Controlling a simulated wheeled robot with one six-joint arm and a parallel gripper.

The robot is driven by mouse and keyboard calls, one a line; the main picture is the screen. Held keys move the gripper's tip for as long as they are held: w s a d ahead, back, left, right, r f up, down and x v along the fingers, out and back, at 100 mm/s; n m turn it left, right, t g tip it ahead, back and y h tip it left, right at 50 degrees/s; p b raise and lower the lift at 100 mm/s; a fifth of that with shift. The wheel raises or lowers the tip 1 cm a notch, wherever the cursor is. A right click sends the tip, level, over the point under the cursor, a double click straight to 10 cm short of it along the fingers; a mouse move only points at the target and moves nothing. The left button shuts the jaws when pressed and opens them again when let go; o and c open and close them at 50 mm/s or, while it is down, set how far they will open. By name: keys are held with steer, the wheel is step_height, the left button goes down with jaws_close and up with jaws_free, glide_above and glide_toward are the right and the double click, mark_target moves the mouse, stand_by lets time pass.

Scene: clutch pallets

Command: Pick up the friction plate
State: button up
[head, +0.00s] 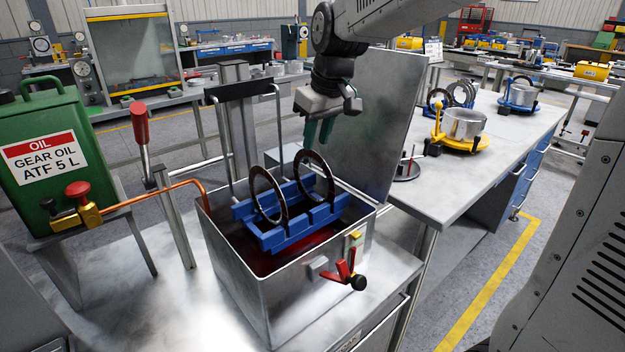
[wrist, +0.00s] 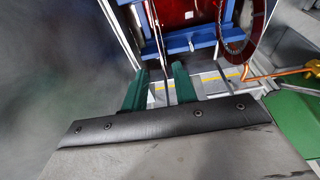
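Two dark friction plates, thin rings, stand upright in a blue rack (head: 268,238) inside an open metal tank (head: 262,300). The left friction plate (head: 254,192) and the right friction plate (head: 331,176) sit apart in separate slots. My gripper (head: 318,133), with green fingers, hangs above the right plate, clear of it. In the wrist view my gripper (wrist: 160,70) is open and empty. One plate (wrist: 157,28) shows nearly edge-on beyond the gap between the fingers. The other plate (wrist: 241,28) is at upper right. Red liquid lies under the rack.
A raised metal panel (head: 372,125) stands close right of my gripper. Thin uprights (head: 279,120) rise behind the rack. A green oil can (head: 45,150) with a copper pipe (head: 150,195) is left of the tank. A bench (head: 480,170) with clutch parts is at right.

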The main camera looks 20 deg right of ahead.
steer(key=x, duration=0.6)
steer(key=shift+s+a+f, duration=0.2)
jaws_close()
